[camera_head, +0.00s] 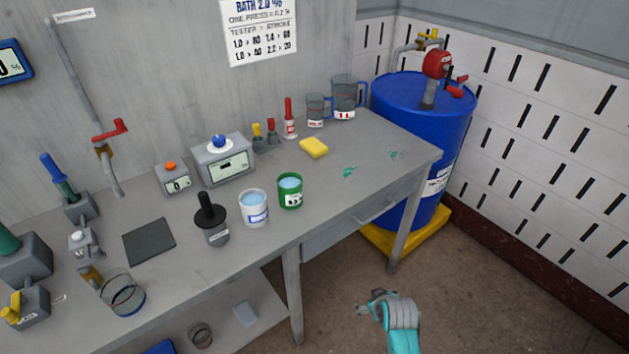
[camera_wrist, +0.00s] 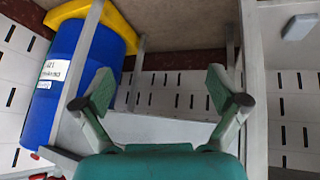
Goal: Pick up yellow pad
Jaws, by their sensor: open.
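The yellow pad (camera_head: 313,148) lies flat on the grey workbench (camera_head: 330,185), toward its right end, left of some green smears. My gripper (camera_head: 362,309) is low in front of the bench, below the tabletop and well apart from the pad. In the wrist view my gripper (camera_wrist: 160,92) is open, with nothing between its fingers. The pad does not show in the wrist view.
A blue drum (camera_head: 400,105) with a red pump stands right of the bench on a yellow base (camera_head: 405,240). Floor in front is clear.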

